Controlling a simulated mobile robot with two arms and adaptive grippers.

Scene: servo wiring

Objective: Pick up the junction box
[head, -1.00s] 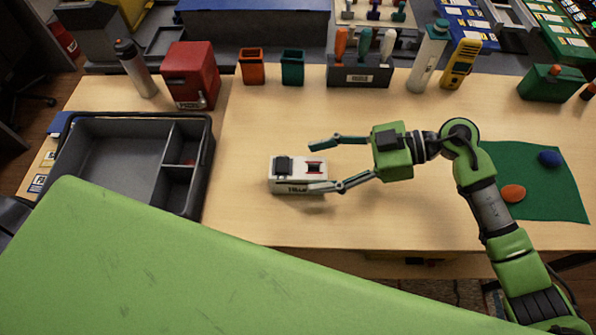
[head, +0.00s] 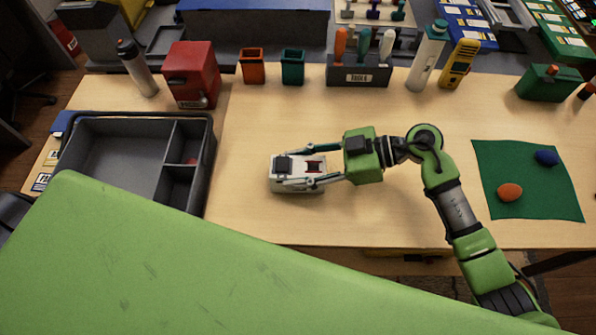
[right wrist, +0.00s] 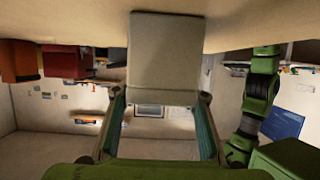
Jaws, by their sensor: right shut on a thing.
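The junction box (head: 297,176), white with a black part and a red-and-black part on top, sits on the wooden table near its middle. My right gripper (head: 310,167) reaches in from the right, with one finger along the far side of the box and one along the near side. It is shut on the box. In the right wrist view, the junction box (right wrist: 165,55) shows as a pale block between the finger ends. My left gripper is not in view.
A grey divided tray (head: 115,160) stands at the left. A red box (head: 191,75), an orange cup (head: 252,66), a teal cup (head: 292,67) and a tool rack (head: 358,72) line the back. A green mat (head: 525,165) lies at the right. The table around the box is clear.

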